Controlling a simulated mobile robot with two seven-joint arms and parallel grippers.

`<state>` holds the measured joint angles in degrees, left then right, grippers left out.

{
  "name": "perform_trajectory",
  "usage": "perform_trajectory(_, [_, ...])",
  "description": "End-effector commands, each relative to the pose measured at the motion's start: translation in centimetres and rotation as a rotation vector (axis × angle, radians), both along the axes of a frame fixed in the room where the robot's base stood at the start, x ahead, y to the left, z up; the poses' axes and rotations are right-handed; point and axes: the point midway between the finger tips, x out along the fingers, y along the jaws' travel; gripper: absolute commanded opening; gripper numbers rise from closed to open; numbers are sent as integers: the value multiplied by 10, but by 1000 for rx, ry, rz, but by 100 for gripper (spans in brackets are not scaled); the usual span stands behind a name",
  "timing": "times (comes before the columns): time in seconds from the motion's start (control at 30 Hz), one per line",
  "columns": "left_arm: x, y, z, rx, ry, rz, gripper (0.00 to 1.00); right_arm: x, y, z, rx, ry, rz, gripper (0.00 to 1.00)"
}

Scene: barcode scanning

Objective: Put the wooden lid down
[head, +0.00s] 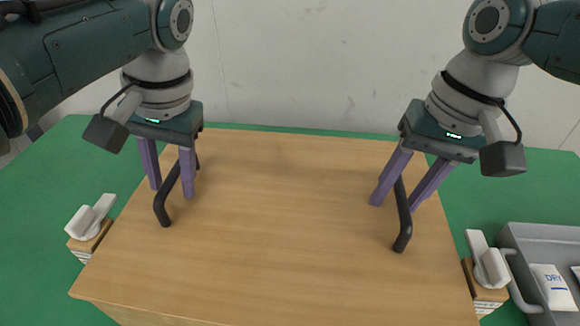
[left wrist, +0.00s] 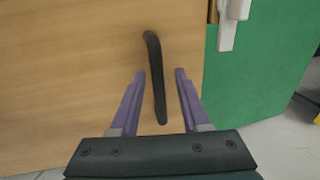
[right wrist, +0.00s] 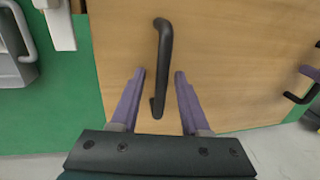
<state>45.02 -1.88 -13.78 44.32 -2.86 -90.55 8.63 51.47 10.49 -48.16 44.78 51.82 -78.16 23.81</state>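The wooden lid (head: 280,220) is a wide, light-brown board with a black bar handle near each side. It lies roughly level; whether it rests on something below cannot be told. My left gripper (head: 171,191) is open, with purple fingers on either side of the left handle (head: 162,210). The left wrist view shows gaps between that handle (left wrist: 157,85) and both fingers. My right gripper (head: 397,204) is open around the right handle (head: 403,225). The right wrist view shows this handle (right wrist: 161,60) between the fingers, with gaps on both sides.
A white latch on a wooden block stands beside the lid at left (head: 88,222) and another at right (head: 487,266). A grey bin (head: 540,234) with white packets (head: 552,286) sits at far right. The green table (head: 50,180) is bare at far left.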

Motion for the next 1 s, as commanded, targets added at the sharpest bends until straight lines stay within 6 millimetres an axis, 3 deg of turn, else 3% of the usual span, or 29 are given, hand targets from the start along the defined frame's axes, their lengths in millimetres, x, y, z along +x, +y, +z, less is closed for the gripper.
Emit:
perform_trajectory(0.37, [1,-3,8,-3,-3,-2,47,0,1,0,3,0,1,47])
perform_trajectory(0.53, [1,-9,38,-3,-7,-2,47,0,1,0,3,-1,2,47])
perform_trajectory(0.73, [1,-19,93,-3,-8,-2,47,0,1,0,3,-1,2,47])
perform_trajectory(1.0, [2,-25,114,-8,-13,-3,47,0,1,0,3,0,1,47])
